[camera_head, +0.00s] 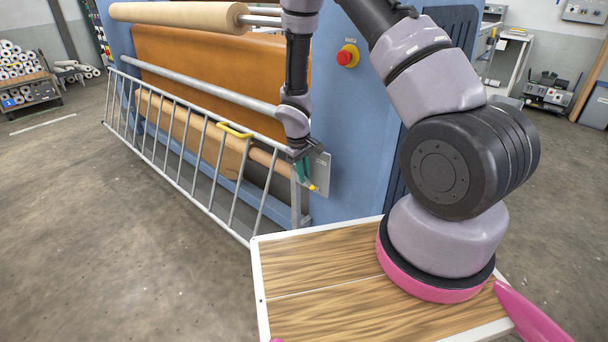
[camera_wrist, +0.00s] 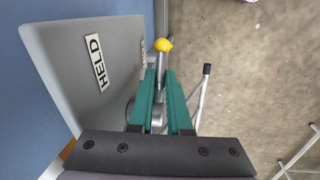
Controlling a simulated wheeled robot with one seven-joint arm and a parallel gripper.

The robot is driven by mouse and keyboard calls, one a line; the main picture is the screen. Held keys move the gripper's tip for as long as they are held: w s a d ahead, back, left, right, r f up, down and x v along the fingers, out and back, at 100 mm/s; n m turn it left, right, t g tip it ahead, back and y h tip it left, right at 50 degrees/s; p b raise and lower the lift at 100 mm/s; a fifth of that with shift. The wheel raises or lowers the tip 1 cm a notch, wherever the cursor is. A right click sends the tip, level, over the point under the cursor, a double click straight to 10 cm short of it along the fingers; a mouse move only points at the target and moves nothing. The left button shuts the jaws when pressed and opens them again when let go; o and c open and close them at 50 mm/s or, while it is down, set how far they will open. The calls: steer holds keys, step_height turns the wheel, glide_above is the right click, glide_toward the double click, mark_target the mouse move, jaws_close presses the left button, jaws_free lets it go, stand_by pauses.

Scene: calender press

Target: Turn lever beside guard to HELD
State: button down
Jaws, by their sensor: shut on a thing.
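The lever (camera_wrist: 162,62) is a grey metal rod with a yellow knob (camera_wrist: 162,45) at its end. The knob also shows in the head view (camera_head: 312,187). My gripper (camera_wrist: 161,84), with teal fingers, is shut on the rod just behind the knob. A grey plate (camera_wrist: 75,52) lies beside the lever and carries a HELD label (camera_wrist: 96,61) to the left. A second label (camera_wrist: 143,56), close to the lever, is partly hidden and unreadable. In the wrist view the lever appears nearer this second label than HELD. The barred guard (camera_head: 190,150) stands left of the plate (camera_head: 321,174).
The blue press frame (camera_head: 350,130) rises behind the plate, with a red stop button (camera_head: 345,57) higher up. A yellow handle (camera_head: 235,130) sits on the guard's top rail. My arm reaches across in front of the frame. The floor left of the guard is clear.

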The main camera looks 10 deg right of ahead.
steer(key=shift+r, duration=0.1)
stand_by(0.7)
steer(key=g+h, duration=0.1)
steer(key=r+g+h, duration=0.1)
steer(key=g, duration=0.1)
steer(key=shift+w+r+n+g+h, duration=0.1)
steer(key=shift+r+n+g+h, duration=0.3)
steer(key=shift+g+h, duration=0.8)
steer(key=shift+r, duration=0.15)
steer(key=c, duration=0.9)
jaws_free()
steer(key=shift+o, duration=0.2)
steer(key=v, duration=1.1)
steer(key=shift+w, duration=0.1)
